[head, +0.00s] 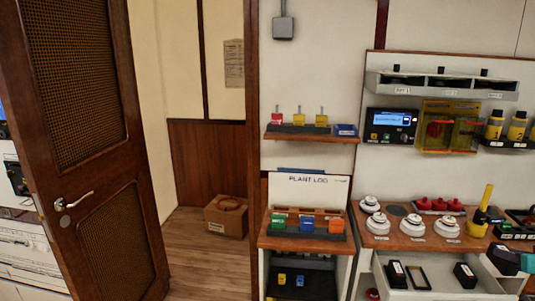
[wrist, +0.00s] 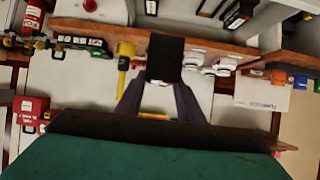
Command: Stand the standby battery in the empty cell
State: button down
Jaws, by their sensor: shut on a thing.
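My gripper (wrist: 165,84) is shut on a black block, the standby battery (wrist: 165,56), held between its two dark fingers in the wrist view. In the head view the held battery (head: 502,258) is at the lower right, near the right end of a pale open drawer (head: 440,291). In that drawer stand a black battery with a white label (head: 395,273) at the left and another black battery (head: 465,275) further right. Between them is an open dark frame, the empty cell (head: 418,277). The held battery is apart from this frame, to its right. Its underside is hard to see.
A wooden counter (head: 385,241) above the drawer carries white round fittings (head: 378,224), red knobs (head: 438,205) and a yellow-handled tool (head: 484,205). A shelf with coloured blocks (head: 307,226) stands left. An open door (head: 85,140) and a cardboard box (head: 226,215) are further left.

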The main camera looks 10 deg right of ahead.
jog(key=w+a+f+n+y+b, duration=0.2)
jog(key=w+a+n+y+b, duration=0.4)
jog(key=w+a, duration=2.4)
jog(key=w+a+m+h+b, duration=0.1)
jog(key=w+a+b, duration=0.1)
jog(key=a, duration=1.7)
jog(key=w+a+m+h+b, duration=0.1)
jog(key=w+a+b, duration=0.1)
jog(key=a, duration=1.7)
jog(key=shift+a+t, duration=0.35)
jog(key=shift+t, duration=0.05)
jog(key=shift+w, duration=0.1)
jog(key=shift+a, duration=0.1)
